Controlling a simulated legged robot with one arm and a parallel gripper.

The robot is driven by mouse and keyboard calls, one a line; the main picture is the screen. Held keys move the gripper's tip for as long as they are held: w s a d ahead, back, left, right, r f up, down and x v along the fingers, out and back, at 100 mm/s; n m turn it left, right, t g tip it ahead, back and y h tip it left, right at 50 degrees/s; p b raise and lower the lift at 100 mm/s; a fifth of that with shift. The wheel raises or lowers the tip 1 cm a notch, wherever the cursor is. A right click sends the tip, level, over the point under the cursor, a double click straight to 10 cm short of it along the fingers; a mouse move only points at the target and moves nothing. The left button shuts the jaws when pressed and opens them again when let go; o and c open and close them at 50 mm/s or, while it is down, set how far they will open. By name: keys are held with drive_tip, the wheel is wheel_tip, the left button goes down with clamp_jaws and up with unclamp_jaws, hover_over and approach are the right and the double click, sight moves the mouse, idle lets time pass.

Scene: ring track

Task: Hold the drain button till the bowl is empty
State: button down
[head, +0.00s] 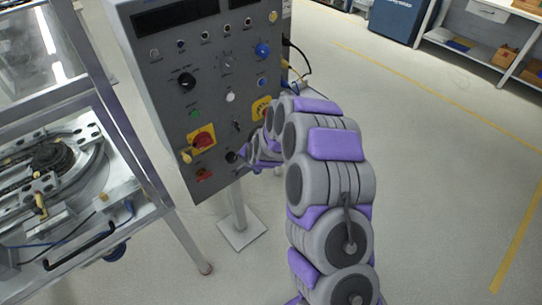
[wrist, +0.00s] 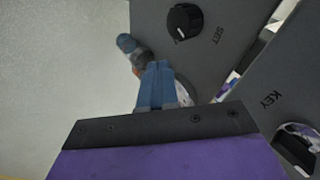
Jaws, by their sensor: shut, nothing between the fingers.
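The grey control panel (head: 215,85) stands on a post and carries several buttons, knobs and switches. I cannot read which of them is the drain button. My gripper (head: 246,156) is at the panel's lower right, close to a black round control (head: 231,157). In the wrist view my gripper (wrist: 157,68) is shut and empty. Its fingertips are beside a small dark part with a blue-grey end (wrist: 127,43); whether they touch is unclear. A round metal ring assembly (head: 60,160) sits in the machine at left; I cannot tell whether it is the bowl.
In the wrist view a black knob (wrist: 185,21) is marked SET, and a plate (wrist: 268,97) is marked KEY. A framed machine (head: 125,130) with a black handle stands at left. Cables hang from the panel's right edge. The floor (head: 440,160) at right is open.

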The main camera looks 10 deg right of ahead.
drive_tip(key=w+d+f+m+t+h+p, duration=0.1)
drive_tip(key=w+d+f+m+t+h, duration=0.1)
drive_tip(key=d+f, duration=0.6)
drive_tip(key=w+d+f+m+t+h+p, duration=0.1)
drive_tip(key=w+d+f+m+t+h, duration=0.1)
drive_tip(key=d+f, duration=0.7)
wheel_tip(320, 180, down, 2)
drive_tip(key=m+t+h, duration=0.1)
drive_tip(key=t+h, duration=0.1)
drive_tip(key=t, duration=0.1)
drive_tip(key=shift+w, duration=0.25)
drive_tip(key=shift+f, duration=0.1)
drive_tip(key=w+a+b, duration=0.4)
drive_tip(key=w, duration=0.3)
drive_tip(key=shift+w+a, duration=0.15)
drive_tip(key=shift+w, duration=0.15)
drive_tip(key=shift+w+b, duration=0.15)
drive_tip(key=shift+b, duration=0.2)
idle(1.2)
drive_tip(key=shift+w+a, duration=0.15)
drive_tip(key=shift+a, duration=0.05)
